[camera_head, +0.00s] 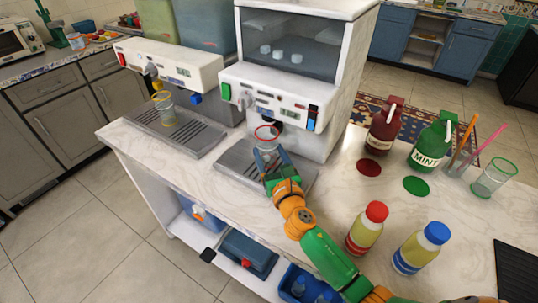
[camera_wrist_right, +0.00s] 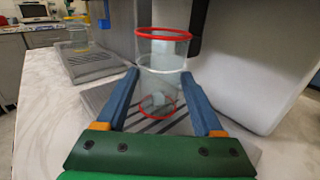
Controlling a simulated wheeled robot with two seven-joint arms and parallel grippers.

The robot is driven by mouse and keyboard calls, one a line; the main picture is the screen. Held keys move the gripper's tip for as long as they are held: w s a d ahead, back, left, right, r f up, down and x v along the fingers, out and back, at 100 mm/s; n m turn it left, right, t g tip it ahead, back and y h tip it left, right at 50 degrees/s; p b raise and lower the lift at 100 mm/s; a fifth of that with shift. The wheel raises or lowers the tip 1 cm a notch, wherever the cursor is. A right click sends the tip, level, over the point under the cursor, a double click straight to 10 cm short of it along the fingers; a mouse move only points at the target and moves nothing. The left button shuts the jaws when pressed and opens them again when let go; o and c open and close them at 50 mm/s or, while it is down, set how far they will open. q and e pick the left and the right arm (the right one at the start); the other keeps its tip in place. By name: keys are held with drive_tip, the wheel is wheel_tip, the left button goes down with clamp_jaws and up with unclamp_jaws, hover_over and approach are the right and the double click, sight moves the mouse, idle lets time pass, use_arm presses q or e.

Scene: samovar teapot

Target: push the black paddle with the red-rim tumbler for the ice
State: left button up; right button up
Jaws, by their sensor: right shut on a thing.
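The red-rim tumbler (camera_head: 266,133) is clear and upright over the drip tray (camera_head: 228,168) of the ice machine (camera_head: 290,50). In the right wrist view the tumbler (camera_wrist_right: 163,70) stands between my two blue fingers, with pale lumps like ice low inside it. My right gripper (camera_head: 274,164) is shut on the tumbler, reaching in from the front right. Whether the tumbler's base touches the tray is unclear. The black paddle is mostly hidden; a small dark shape shows just behind the red rim, under the machine's front panel. My left gripper is out of view.
Another dispenser (camera_head: 170,65) stands to the left, with a yellow-rim tumbler (camera_head: 164,108) on its tray. Right on the counter are a dark red bottle (camera_head: 384,130), a green mint bottle (camera_head: 428,150), a green-rim tumbler (camera_head: 493,178) and two capped bottles near my arm (camera_head: 365,228) (camera_head: 422,248).

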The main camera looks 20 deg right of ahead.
drive_tip(key=shift+w+d, duration=0.5)
drive_tip(key=shift+d, duration=0.15)
drive_tip(key=shift+s+a, duration=0.8)
drive_tip(key=shift+a, duration=0.2)
drive_tip(key=shift+s+a, duration=0.75)
drive_tip(key=shift+a, duration=0.25)
drive_tip(key=s+a, duration=0.4)
drive_tip(key=a, duration=0.1)
drive_tip(key=s+a, duration=0.2)
drive_tip(key=a, duration=0.1)
drive_tip(key=shift+s, duration=0.1)
drive_tip(key=p, duration=0.3)
drive_tip(key=shift+r+p, duration=0.35)
drive_tip(key=shift+r, duration=0.05)
drive_tip(key=shift+f, duration=0.35)
drive_tip(key=w+d, duration=0.2)
drive_tip(key=d, duration=0.1)
drive_tip(key=w+d, duration=0.2)
drive_tip(key=d, duration=0.1)
drive_tip(key=w+d, duration=0.3)
drive_tip(key=shift+b, duration=0.35)
drive_tip(key=shift+w+d, duration=0.5)
drive_tip(key=shift+d, duration=0.2)
drive_tip(key=shift+w+d, duration=0.1)
